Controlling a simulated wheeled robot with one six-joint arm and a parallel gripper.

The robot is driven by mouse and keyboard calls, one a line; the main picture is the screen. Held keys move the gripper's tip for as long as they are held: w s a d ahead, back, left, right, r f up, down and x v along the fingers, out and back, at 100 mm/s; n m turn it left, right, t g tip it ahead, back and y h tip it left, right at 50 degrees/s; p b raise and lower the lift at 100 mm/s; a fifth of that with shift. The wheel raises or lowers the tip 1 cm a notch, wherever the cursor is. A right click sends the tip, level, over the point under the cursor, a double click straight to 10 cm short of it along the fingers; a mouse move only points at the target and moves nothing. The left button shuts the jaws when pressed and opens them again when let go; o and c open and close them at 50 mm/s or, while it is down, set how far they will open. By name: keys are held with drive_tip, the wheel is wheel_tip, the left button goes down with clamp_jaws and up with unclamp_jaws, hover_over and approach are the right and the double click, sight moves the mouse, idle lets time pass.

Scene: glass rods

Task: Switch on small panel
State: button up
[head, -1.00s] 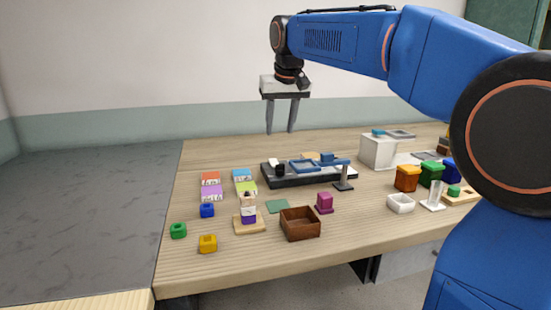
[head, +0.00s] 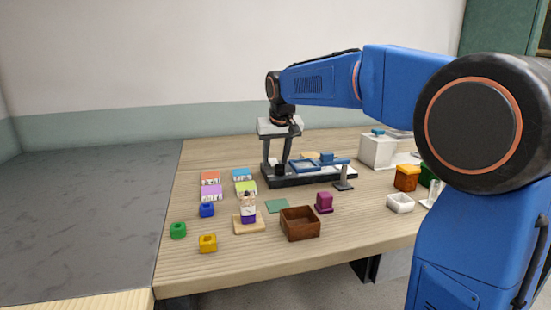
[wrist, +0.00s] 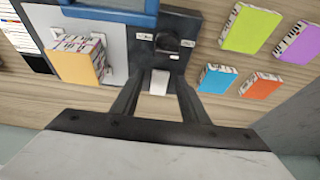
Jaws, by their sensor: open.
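The small dark panel (wrist: 176,62) forms the end of a long dark base, seen at the back of the table in the head view (head: 310,180). It bears a black knob (wrist: 168,42), small white labels and a white rocker-like piece (wrist: 159,82). My gripper (wrist: 160,76) is open over this end, with the white piece between its fingers in the wrist view. In the head view my gripper (head: 275,164) points down at the base's left end and hides the white piece. I cannot tell whether a finger touches it.
A blue frame (head: 305,166) stands on the base beside the panel. Coloured blocks, such as the orange one (wrist: 261,85) and blue one (wrist: 217,78), lie close by. A brown box (head: 300,224) and a white box (head: 376,150) stand farther off.

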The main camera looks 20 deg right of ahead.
clamp_jaws()
drive_tip(key=shift+w+g, duration=0.3)
drive_tip(key=shift+g, duration=0.2)
drive_tip(key=shift+w+r+g, duration=0.15)
drive_tip(key=shift+w+g, duration=0.05)
drive_tip(key=shift+g, duration=0.45)
drive_tip(key=shift+w+r+g, duration=0.15)
drive_tip(key=shift+g, duration=0.5)
unclamp_jaws()
drive_tip(key=shift+r, duration=0.1)
wheel_tip(320, 180, up, 17)
drive_tip(key=s, duration=0.1)
